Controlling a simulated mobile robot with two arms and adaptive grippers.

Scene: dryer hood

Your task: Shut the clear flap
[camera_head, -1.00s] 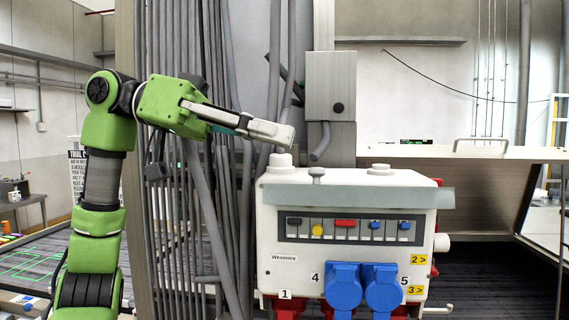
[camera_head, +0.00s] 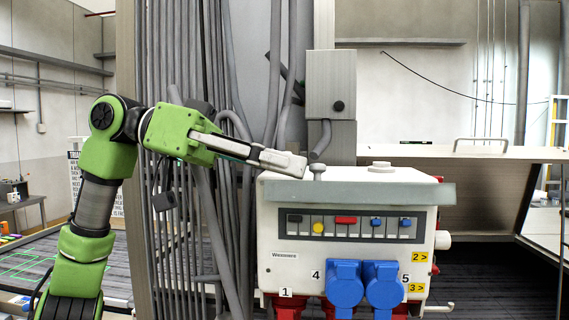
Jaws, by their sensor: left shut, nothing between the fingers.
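The clear flap (camera_head: 357,194) is a grey-green see-through strip along the upper front of the white box (camera_head: 300,260). It is raised and sticks out above the row of switches (camera_head: 348,224), leaving them uncovered. My left gripper (camera_head: 300,165) is shut and empty. In the picture it is just above the left part of the box's top, behind or over the flap's left end; I cannot tell whether it touches the box. A small grey knob (camera_head: 318,170) stands beside its tips. My right gripper is not in view.
Blue sockets (camera_head: 344,286) and red sockets (camera_head: 286,305) project below the switches. Grey vertical pipes and cables (camera_head: 205,90) stand behind my left arm. A grey wall box (camera_head: 331,85) is above the white box. A pale bench (camera_head: 460,152) extends to the right.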

